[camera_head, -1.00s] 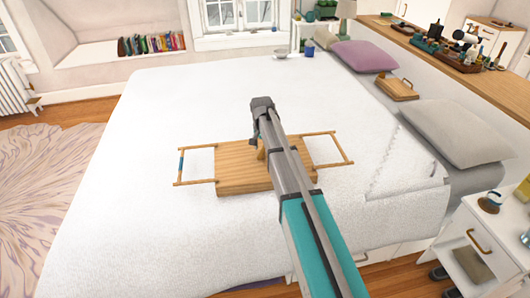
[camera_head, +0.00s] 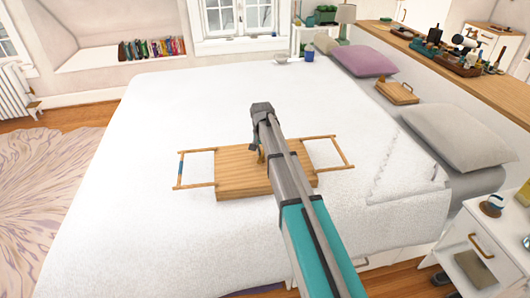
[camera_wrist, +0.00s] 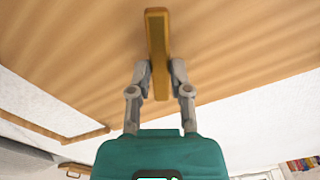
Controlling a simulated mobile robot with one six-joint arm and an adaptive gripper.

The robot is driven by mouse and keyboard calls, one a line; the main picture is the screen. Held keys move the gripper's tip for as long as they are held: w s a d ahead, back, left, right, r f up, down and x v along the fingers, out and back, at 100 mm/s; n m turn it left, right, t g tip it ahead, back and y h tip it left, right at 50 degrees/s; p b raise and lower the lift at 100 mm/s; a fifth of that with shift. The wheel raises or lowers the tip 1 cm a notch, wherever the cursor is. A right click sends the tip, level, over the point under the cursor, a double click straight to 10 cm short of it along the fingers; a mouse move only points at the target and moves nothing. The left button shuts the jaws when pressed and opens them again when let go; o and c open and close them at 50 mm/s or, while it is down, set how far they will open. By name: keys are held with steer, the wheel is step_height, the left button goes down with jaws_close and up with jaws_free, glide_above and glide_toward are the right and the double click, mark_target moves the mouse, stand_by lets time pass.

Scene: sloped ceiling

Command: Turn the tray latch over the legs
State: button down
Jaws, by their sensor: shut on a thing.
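The wooden tray (camera_head: 236,178) lies flat on the white bed. Its left leg frame (camera_head: 180,168) and right leg frame (camera_head: 345,152) stick out beyond its two sides. The latch, a narrow wooden bar (camera_wrist: 157,28), lies against the tray's wooden face (camera_wrist: 80,40) in the wrist view. My gripper (camera_wrist: 161,75) is shut on the latch near one end, with a finger on each side. In the head view my arm hides most of the latch and part of the tray. The latch does not lie over either leg frame.
The bed cover (camera_head: 150,110) is clear around the tray. A small wooden board with a handle (camera_head: 397,92), a purple pillow (camera_head: 364,59) and a grey pillow (camera_head: 455,132) lie at the right. A white nightstand (camera_head: 482,235) stands at the lower right.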

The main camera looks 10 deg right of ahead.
steer(key=shift+s+d+m, duration=0.1)
steer(key=shift+m, duration=0.2)
steer(key=m, duration=0.5)
steer(key=shift+m, duration=0.4)
steer(key=m, duration=0.6)
stand_by(0.4)
steer(key=c, duration=0.6)
jaws_free()
steer(key=shift+o, duration=0.2)
steer(key=shift+n, duration=0.3)
